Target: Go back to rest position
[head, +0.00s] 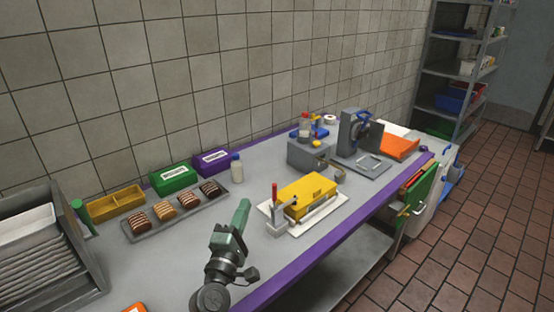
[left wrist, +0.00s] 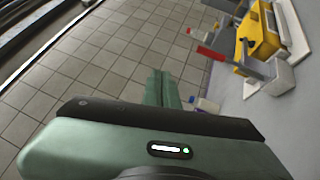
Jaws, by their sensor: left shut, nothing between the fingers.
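My left gripper (head: 243,207) stands over the front part of the grey table (head: 115,268) in the head view, its green fingers pointing up and away. The fingers are together with nothing between them. In the left wrist view the closed fingers (left wrist: 163,88) show against the tiled wall. A row of several striped pastries lies on a grey tray (head: 150,231) to the left of the gripper, apart from it. My right gripper is in neither view.
A yellow device (head: 306,193) on a white tray stands right of the left gripper. Green (head: 173,178) and purple (head: 211,161) boxes and a small bottle (head: 237,170) stand along the wall. A tray rack (head: 80,240) is at far left. A grey press (head: 355,135) stands farther back.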

